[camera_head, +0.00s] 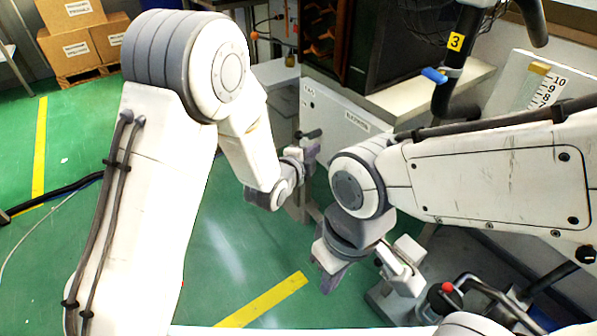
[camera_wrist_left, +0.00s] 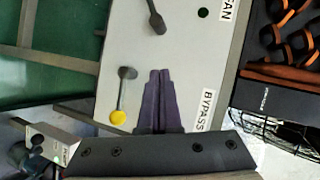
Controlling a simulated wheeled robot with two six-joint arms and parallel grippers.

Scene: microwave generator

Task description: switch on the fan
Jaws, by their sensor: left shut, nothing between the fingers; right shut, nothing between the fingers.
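A pale panel (camera_head: 340,126) with a "FAN" label (camera_head: 309,91) stands in the middle of the head view. In the left wrist view, the "FAN" label (camera_wrist_left: 228,8) is at the top, beside a small dark green round spot (camera_wrist_left: 203,13). A dark lever (camera_wrist_left: 156,20) is left of that spot, partly cut off by the top edge. My left gripper (camera_wrist_left: 159,76) is shut and empty in front of the panel, below this lever in that view. My right gripper (camera_head: 328,280) is shut and empty, lower down over the floor; its fingertips are small there.
A grey lever with a yellow tip (camera_wrist_left: 118,117) is just left of my left fingers, near a "BYPASS" label (camera_wrist_left: 207,110). A dark cabinet (camera_head: 350,40) stands above the panel. Cardboard boxes (camera_head: 82,40) are at back left. Green floor (camera_head: 235,235) is open in front.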

